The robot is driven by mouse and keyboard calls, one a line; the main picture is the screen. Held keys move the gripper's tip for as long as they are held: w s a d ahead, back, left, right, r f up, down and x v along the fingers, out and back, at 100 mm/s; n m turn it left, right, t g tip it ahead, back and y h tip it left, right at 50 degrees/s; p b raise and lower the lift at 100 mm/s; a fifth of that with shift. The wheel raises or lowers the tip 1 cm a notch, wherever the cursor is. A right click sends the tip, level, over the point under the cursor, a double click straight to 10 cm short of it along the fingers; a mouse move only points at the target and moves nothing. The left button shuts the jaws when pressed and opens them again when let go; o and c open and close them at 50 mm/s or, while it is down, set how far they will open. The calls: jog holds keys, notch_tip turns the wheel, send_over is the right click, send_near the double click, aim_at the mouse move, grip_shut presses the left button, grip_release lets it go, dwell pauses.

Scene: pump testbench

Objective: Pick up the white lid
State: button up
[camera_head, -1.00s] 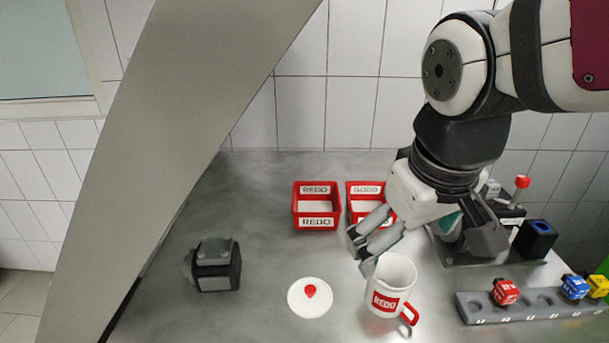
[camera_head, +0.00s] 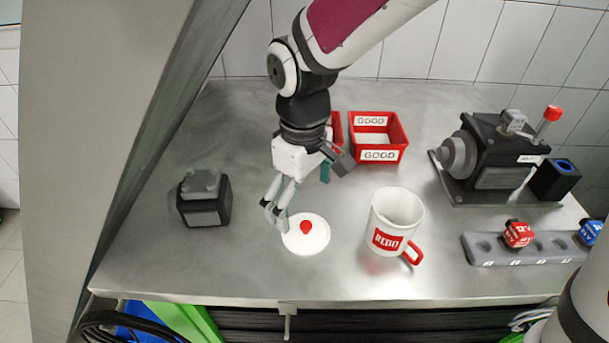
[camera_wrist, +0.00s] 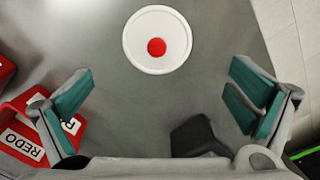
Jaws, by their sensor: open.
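The white lid (camera_head: 294,240) is a round disc with a red knob, lying flat on the steel table. In the wrist view the lid (camera_wrist: 139,52) is near the top centre, ahead of the fingers and free of them. My gripper (camera_head: 300,192) is open and empty, above and just behind the lid in the head view. In the wrist view my gripper (camera_wrist: 160,90) has its teal finger pads wide apart, with bare table between them. A white mug (camera_head: 398,207) with a red REDO label stands right of the lid.
A dark block (camera_head: 203,199) stands left of the lid; in the wrist view a dark block (camera_wrist: 197,137) is between the finger bases. Behind are a red GOOD bin (camera_head: 394,136) and a partly hidden REDO bin (camera_wrist: 43,118). A pump (camera_head: 490,155) and grey rack (camera_head: 495,257) are at right.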

aim_at(305, 223)
jog(key=shift+w+d+f+b, duration=0.1)
jog(key=shift+f+b, duration=0.1)
jog(key=shift+f, duration=1.8)
jog(key=shift+w+d+f+b, duration=0.1)
jog(key=shift+f+b, duration=0.1)
jog(key=shift+f, duration=1.8)
jog(key=shift+s, duration=0.1)
jog(key=c, duration=1.4)
jog(key=shift+o, duration=0.2)
